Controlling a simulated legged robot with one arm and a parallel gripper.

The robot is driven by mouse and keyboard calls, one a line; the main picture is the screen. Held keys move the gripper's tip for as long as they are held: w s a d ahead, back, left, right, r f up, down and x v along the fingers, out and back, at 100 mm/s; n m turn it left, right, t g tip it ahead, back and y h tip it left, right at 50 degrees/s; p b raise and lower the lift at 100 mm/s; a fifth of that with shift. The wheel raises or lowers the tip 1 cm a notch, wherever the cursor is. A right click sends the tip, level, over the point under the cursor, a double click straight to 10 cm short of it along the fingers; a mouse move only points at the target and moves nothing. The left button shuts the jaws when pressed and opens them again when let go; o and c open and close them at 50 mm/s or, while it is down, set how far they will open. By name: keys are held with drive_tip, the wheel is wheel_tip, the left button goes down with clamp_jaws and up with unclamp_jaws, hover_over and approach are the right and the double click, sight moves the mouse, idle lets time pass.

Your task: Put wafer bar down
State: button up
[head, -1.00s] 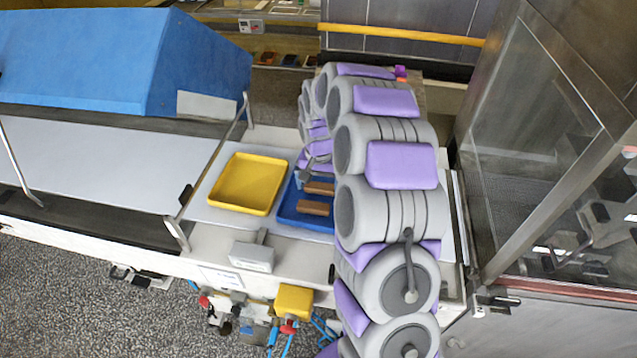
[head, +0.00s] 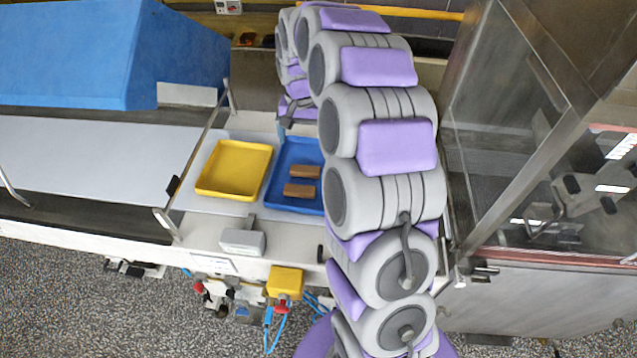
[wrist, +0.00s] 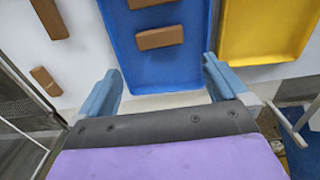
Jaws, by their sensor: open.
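Two brown wafer bars lie apart in the blue tray: the far one (head: 305,171) and the near one (head: 299,190). The right part of the blue tray (head: 284,201) is hidden behind my arm in the head view. The wrist view also shows two bars, (wrist: 160,38) and (wrist: 148,3), in the blue tray (wrist: 175,72); the second is cut by the frame's top edge. My gripper (wrist: 161,72) is open, with nothing between its fingers, above the tray's end.
An empty yellow tray (head: 215,192) stands left of the blue tray. In the wrist view, two more brown pieces, (wrist: 45,80) and (wrist: 50,18), lie outside the tray at left. A glass-and-metal cabinet (head: 490,140) stands right of my arm; a blue hood (head: 110,60) is at left.

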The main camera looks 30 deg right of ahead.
drive_tip(key=s+a+r+n, duration=0.1)
drive_tip(key=s+a+n, duration=0.1)
drive_tip(key=s, duration=1)
drive_tip(key=s+a+r+n+g, duration=0.1)
drive_tip(key=s+a, duration=0.4)
drive_tip(key=s, duration=0.8)
drive_tip(key=s+a+r+n, duration=0.3)
drive_tip(key=s+a, duration=0.1)
drive_tip(key=s, duration=0.9)
drive_tip(key=shift+n+g, duration=0.4)
